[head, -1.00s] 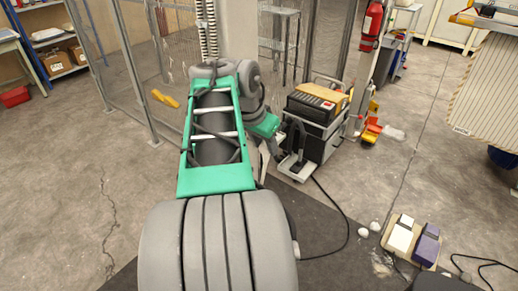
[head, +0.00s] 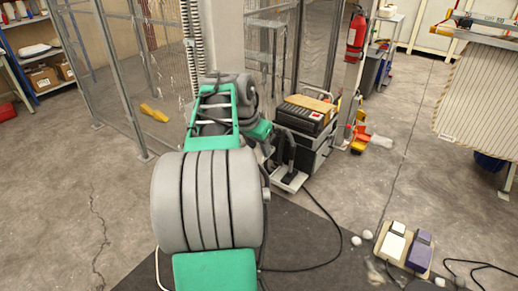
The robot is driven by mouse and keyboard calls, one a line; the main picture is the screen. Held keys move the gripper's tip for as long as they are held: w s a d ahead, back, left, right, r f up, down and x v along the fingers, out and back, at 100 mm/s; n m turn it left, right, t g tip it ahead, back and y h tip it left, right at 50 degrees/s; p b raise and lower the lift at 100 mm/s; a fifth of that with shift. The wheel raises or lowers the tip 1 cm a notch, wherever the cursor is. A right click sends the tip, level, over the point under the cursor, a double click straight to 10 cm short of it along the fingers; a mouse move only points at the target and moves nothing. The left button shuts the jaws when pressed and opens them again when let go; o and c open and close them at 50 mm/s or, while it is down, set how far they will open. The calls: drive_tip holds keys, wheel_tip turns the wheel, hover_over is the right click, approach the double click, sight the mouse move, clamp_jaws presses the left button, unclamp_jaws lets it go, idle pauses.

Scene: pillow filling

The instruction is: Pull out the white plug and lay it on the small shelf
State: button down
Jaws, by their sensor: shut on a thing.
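My arm reaches forward from the bottom centre, and its green and grey far links end beside a black-topped case (head: 303,117) on a trolley. I cannot make out my gripper's fingers there; my own links cover that spot. I cannot identify the white plug, and its socket is not visible either. A light metal shelf unit (head: 268,24) stands behind the mesh at the top centre. I cannot tell whether it is the small shelf.
A mesh fence (head: 125,60) stands at the left and centre. A red extinguisher (head: 356,32) hangs on a post. A pedal board (head: 404,250) lies at the lower right, with a black cable (head: 338,225) across the floor.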

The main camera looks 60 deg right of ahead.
drive_tip(key=shift+w+d+f+p, duration=0.2)
drive_tip(key=shift+w+d, duration=0.1)
drive_tip(key=shift+d, duration=0.25)
drive_tip(key=shift+w+d+f+p, duration=0.1)
drive_tip(key=shift+w+d+f, duration=0.15)
drive_tip(key=shift+d, duration=0.25)
drive_tip(key=shift+w+d+f+p, duration=0.15)
drive_tip(key=shift+w+d+f, duration=0.2)
drive_tip(key=shift+d, duration=0.3)
drive_tip(key=shift+w+d+f+p, duration=0.2)
drive_tip(key=shift+w+d+f, duration=0.1)
drive_tip(key=shift+w+d, duration=0.25)
drive_tip(key=shift+w+d+f+p, duration=0.15)
drive_tip(key=shift+w+d+f, duration=0.2)
drive_tip(key=shift+d, duration=0.35)
drive_tip(key=shift+f+b, duration=0.45)
drive_tip(key=shift+f, duration=0.05)
drive_tip(key=c, duration=0.8)
unclamp_jaws()
drive_tip(key=shift+c, duration=0.2)
drive_tip(key=shift+o, duration=0.6)
drive_tip(key=o, duration=0.5)
drive_tip(key=shift+f, duration=0.1)
